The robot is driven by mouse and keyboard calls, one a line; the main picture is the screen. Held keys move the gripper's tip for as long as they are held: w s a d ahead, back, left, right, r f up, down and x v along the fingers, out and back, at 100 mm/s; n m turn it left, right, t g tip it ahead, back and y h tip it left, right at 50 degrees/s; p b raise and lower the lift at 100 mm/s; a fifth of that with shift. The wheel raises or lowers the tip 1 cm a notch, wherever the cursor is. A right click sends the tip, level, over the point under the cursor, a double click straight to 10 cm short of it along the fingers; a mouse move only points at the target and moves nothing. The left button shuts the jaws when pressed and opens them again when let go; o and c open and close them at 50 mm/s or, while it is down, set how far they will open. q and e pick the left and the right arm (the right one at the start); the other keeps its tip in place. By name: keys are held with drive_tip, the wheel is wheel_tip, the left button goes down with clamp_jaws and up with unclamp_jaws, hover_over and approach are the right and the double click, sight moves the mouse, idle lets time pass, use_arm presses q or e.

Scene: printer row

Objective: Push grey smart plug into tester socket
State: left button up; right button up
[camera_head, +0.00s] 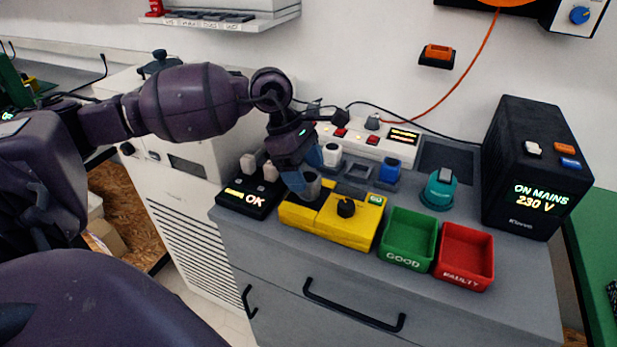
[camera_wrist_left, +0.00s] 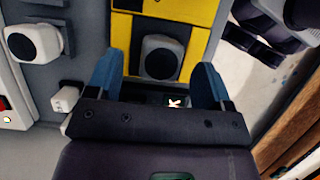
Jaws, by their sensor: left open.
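The grey smart plug (camera_head: 312,184) stands at the left part of the yellow tester (camera_head: 345,233), where the socket is. In the left wrist view the plug (camera_wrist_left: 160,57) sits on the yellow face, between my fingers. My left gripper (camera_head: 304,170) is open, with one blue finger on each side of the plug. The plug's underside is hidden, so I cannot tell how deep it sits. My right gripper is not in view.
A black display box (camera_head: 249,198) reading OK stands left of the tester. A green GOOD tray (camera_head: 407,258) and a red FAULTY tray (camera_head: 465,278) stand to its right. A teal round plug (camera_head: 438,192) and a power strip (camera_head: 367,143) lie behind. A black mains unit (camera_head: 535,165) stands at right.

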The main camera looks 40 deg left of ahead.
use_arm(q)
drive_tip(key=v, duration=0.8)
drive_tip(key=shift+p, duration=0.4)
drive_tip(key=shift+r, duration=0.1)
drive_tip(key=shift+s, duration=0.1)
